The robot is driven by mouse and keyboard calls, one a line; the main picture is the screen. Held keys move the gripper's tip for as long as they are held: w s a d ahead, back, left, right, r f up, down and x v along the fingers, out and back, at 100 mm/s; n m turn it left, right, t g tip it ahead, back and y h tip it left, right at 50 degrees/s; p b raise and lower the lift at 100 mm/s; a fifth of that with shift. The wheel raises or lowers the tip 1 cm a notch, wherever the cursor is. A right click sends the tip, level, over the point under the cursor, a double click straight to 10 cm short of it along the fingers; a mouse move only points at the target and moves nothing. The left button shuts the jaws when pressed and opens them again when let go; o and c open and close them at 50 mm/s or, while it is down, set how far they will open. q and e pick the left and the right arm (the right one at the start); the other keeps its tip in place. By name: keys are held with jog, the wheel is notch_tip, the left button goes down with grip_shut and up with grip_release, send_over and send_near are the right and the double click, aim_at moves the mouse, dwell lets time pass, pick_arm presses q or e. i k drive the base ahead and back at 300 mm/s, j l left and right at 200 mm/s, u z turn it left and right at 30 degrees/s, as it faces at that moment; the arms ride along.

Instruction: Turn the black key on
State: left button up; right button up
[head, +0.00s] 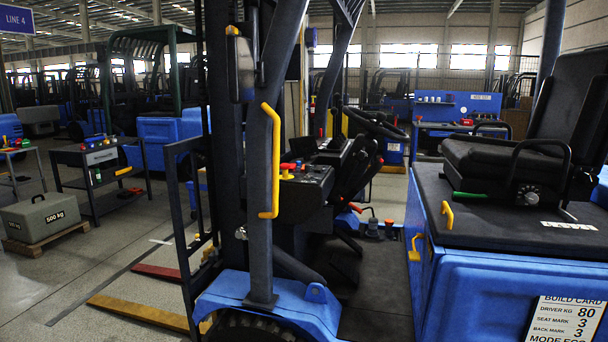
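The blue forklift's dark dash panel (304,187) stands near the middle of the head view, behind the front post. I cannot make out the black key for certain among these dark, small parts. A black steering wheel (375,123) is behind and right of the panel. Neither of my grippers is in view.
A yellow grab handle (270,160) runs along the blue post (262,235) in front of the dash. The black seat (510,158) and blue body with a build card (567,320) fill the right. A 500 kg weight (40,215) sits at the left; floor between is mostly open.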

aim_at(307, 168)
jog(key=i+l, duration=0.15)
jog(key=l, duration=0.2)
jog(key=i+l, duration=0.2)
jog(key=i+l+u, duration=0.15)
jog(key=l+u, duration=0.25)
jog(key=i+l+u, duration=0.1)
jog(key=l+u, duration=0.65)
jog(key=l, duration=0.15)
